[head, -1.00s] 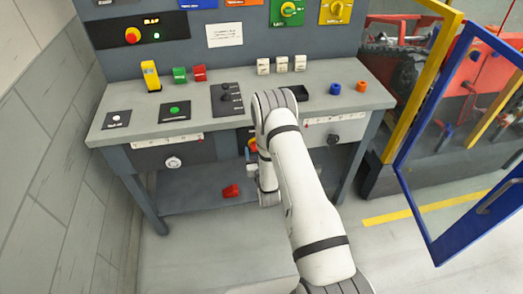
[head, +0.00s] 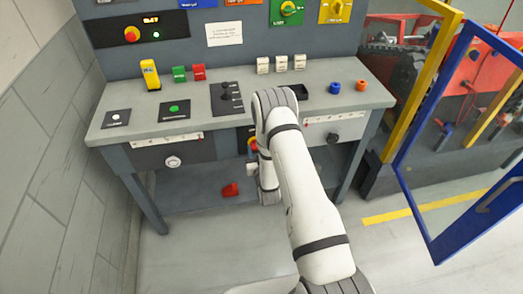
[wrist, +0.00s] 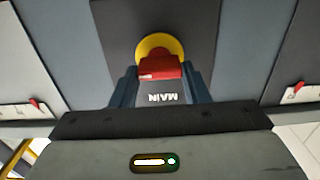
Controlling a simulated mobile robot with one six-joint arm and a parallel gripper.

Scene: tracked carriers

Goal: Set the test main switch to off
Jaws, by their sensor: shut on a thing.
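The main switch is a red handle (wrist: 160,68) on a yellow round base (wrist: 158,43), set in a dark plate marked MAIN, upside down in the wrist view. My gripper (wrist: 160,80) is shut on the red handle, with one dark finger on each side. In the head view the switch (head: 253,145) is on the bench front, mostly hidden behind my white arm. The handle's off and on marks cannot be read.
Drawer fronts with dials flank the switch. A blue frame (head: 420,215) stands at right.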

